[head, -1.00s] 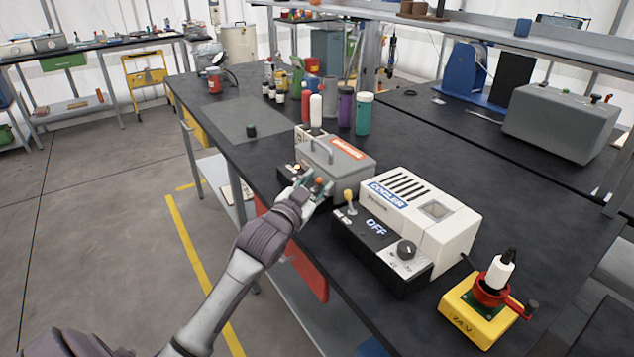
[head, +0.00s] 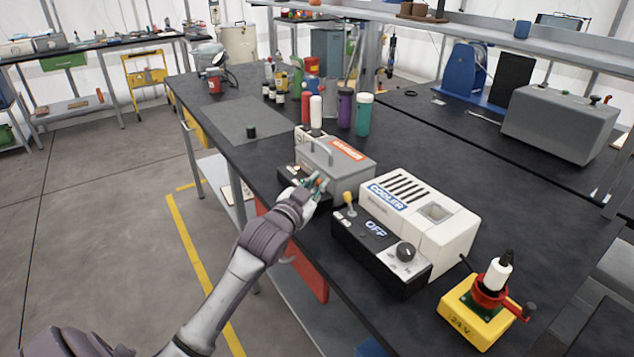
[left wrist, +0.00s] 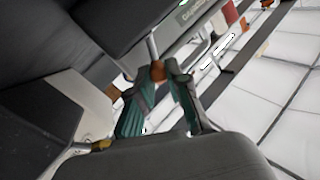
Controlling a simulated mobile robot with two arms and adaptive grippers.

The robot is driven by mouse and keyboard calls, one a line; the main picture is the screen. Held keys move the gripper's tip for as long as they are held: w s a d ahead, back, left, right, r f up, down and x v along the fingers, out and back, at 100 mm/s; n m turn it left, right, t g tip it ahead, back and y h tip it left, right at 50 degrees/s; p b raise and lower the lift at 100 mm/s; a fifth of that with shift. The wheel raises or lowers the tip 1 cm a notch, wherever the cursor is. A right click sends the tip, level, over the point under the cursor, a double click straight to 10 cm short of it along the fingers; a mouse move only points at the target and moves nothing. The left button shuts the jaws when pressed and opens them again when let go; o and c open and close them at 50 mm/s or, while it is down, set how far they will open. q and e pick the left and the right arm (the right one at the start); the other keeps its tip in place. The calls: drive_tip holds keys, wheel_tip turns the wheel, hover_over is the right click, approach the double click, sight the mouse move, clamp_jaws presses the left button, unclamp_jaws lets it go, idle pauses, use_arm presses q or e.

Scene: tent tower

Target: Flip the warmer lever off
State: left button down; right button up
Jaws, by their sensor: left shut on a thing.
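The warmer (head: 338,160) is a grey box with a handle on top and an orange label, standing on the black bench. Its lever (left wrist: 156,70) has an orange-brown knob on a pale stalk and shows in the left wrist view. My left gripper (head: 316,184), with green fingertips, is at the front of the warmer's control box. Its fingers are shut on the lever at the knob. In the head view the fingers mostly hide the lever. My right gripper is not in view.
The white cooler (head: 425,212) stands just right of the warmer, with its yellow-knobbed lever (head: 349,200) close to my gripper and its display reading OFF. A yellow device (head: 478,312) stands farther right. Bottles (head: 345,108) stand behind the warmer.

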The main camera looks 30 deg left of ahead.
use_arm(q)
drive_tip(key=n+p, duration=0.1)
drive_tip(key=p, duration=0.1)
drive_tip(key=r+g+p, duration=0.1)
drive_tip(key=p, duration=0.2)
drive_tip(key=a+n+p, duration=0.1)
drive_tip(key=p, duration=0.2)
drive_tip(key=shift+w+a+r+n+h, duration=0.1)
drive_tip(key=shift+w+r+n+h, duration=0.15)
drive_tip(key=shift+r+n+h, duration=0.1)
drive_tip(key=n+g+p, duration=0.1)
drive_tip(key=p, duration=0.1)
drive_tip(key=a+n+g+h+p, duration=0.1)
drive_tip(key=p, duration=0.2)
drive_tip(key=shift+w+a+f+n, duration=0.15)
drive_tip(key=shift+w+a+n, duration=0.1)
drive_tip(key=shift+w+a+f+n+g+h+p, duration=0.25)
drive_tip(key=shift+a+n+g+h+p, duration=0.15)
drive_tip(key=shift+n+p, duration=0.4)
drive_tip(key=shift+a+f+n+g+h, duration=0.25)
drive_tip(key=shift+n+g+h, duration=0.05)
drive_tip(key=shift+n+h, duration=0.2)
drive_tip(key=shift+p, duration=0.3)
drive_tip(key=c, duration=1.1)
unclamp_jaws()
drive_tip(key=shift+w, duration=0.1)
